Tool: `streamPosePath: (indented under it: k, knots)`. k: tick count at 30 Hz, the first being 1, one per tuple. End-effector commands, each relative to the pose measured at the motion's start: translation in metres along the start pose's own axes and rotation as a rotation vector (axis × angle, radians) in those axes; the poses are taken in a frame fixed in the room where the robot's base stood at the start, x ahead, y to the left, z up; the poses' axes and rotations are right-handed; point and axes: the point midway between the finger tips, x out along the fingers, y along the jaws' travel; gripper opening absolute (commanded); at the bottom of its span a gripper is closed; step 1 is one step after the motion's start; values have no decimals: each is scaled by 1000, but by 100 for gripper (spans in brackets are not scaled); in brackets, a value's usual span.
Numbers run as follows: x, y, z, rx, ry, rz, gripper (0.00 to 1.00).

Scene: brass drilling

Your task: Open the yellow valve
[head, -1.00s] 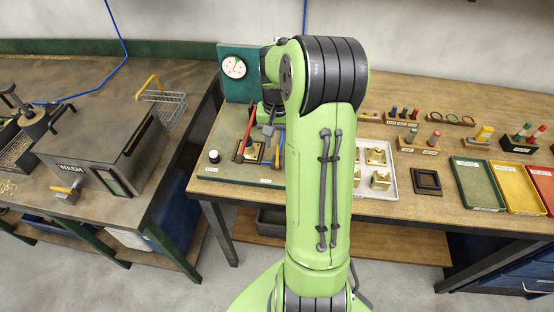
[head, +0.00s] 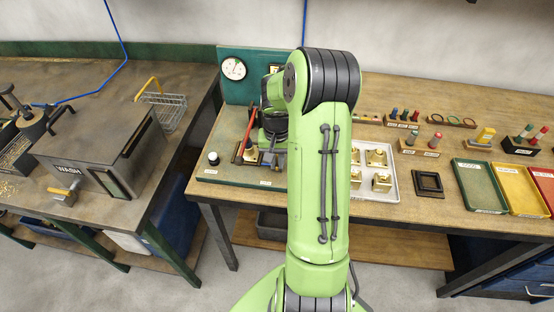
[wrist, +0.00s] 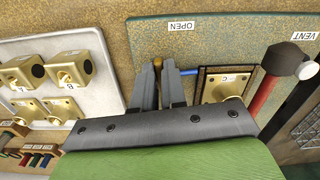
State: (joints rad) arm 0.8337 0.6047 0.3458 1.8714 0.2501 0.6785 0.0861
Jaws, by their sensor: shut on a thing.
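My gripper (wrist: 156,72) shows in the wrist view with its two dark fingers close together, shut on a small yellow piece. Only the tip of this yellow valve handle (wrist: 158,62) shows between and beyond the fingertips; the rest is hidden by the fingers. A blue pipe (wrist: 188,71) runs from beside the right finger toward the brass part in its dark fixture. The OPEN label (wrist: 181,26) lies on the green board just beyond the fingertips.
A red lever (wrist: 266,92) stands close right of the brass part labelled C (wrist: 225,86); it also shows in the head view (head: 242,139). A pale tray of brass blocks (wrist: 99,50) lies left in the wrist view. A pressure gauge (head: 233,68) is on the back panel.

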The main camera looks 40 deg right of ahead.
Motion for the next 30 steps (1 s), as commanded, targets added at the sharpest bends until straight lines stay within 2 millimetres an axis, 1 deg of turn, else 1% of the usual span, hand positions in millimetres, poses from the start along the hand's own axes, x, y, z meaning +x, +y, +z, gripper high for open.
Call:
streamPosePath:
  k: [4,10,17,18,23,30]
  knots:
    - [0,-1,0,14,1,0,0]
    - [0,-4,-1,134,2,0,0]
    - [0,-4,-1,141,2,0,0]
    - [-1,-4,-1,141,2,0,13]
    - [0,-4,-1,140,1,0,37]
    - [0,-4,0,139,1,0,37]
